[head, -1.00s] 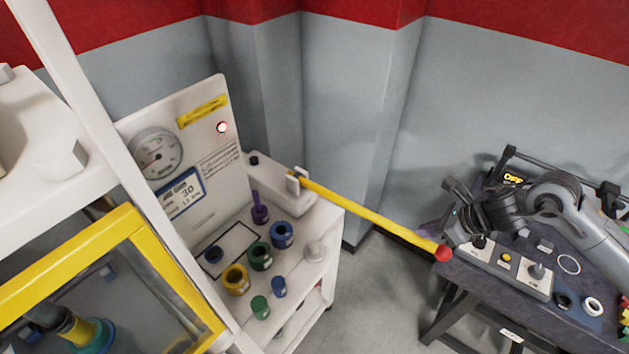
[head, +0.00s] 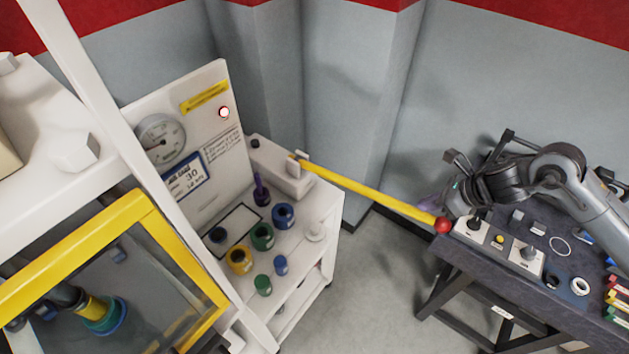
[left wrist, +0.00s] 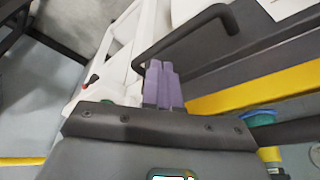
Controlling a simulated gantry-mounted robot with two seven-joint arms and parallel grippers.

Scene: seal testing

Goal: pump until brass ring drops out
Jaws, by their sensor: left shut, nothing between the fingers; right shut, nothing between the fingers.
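A long yellow pump lever (head: 370,189) with a red ball end (head: 442,225) reaches right from a white pump block (head: 278,168) on the test cart. My right gripper (head: 447,201) is shut and empty, just above the red ball; I cannot tell whether they touch. Behind the yellow-framed window, a yellow or brass-coloured band (head: 96,308) sits between dark and teal parts; I cannot tell whether it is the brass ring. My left gripper is outside the head view. In the left wrist view its purple fingers (left wrist: 164,84) are together and empty, near a black handle (left wrist: 190,38).
A dark table (head: 455,266) at right holds a control box (head: 513,250) and a white ring (head: 579,286). Floor between is clear.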

